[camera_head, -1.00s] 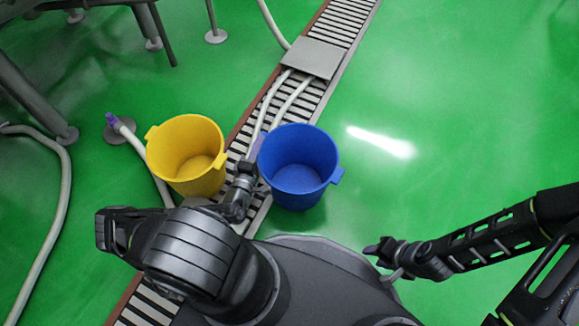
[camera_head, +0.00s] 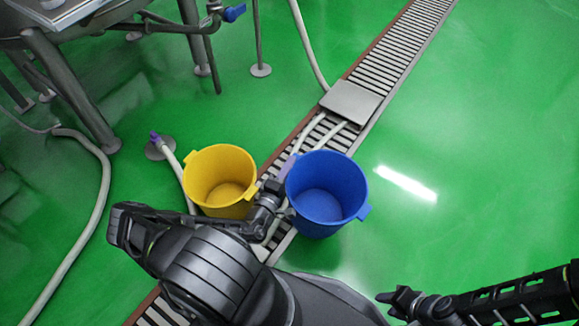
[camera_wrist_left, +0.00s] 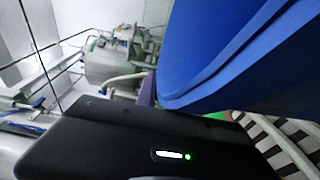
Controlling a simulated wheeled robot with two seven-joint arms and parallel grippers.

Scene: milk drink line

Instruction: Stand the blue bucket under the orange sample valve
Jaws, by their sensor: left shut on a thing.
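The blue bucket (camera_head: 335,209) is upright and empty, at the right edge of the floor drain, and its side fills the upper right of the left wrist view (camera_wrist_left: 225,60). My left gripper (camera_head: 277,190) is shut on its left side, at the rim tab, which the fingers partly hide. I cannot tell whether the bucket touches the floor. A small yellow-orange part (camera_head: 206,22) shows on the pipework at the top, near a blue valve handle (camera_head: 234,13). I cannot tell whether it is the orange sample valve. My right gripper (camera_head: 392,298) is low at the right, away from everything.
A yellow bucket (camera_head: 220,172) stands close left of my left gripper. The drain grating (camera_head: 395,60) runs diagonally, with a metal plate (camera_head: 351,101) and hoses on it. Metal legs (camera_head: 70,95) and a hose (camera_head: 90,215) are at left. Green floor is clear at right.

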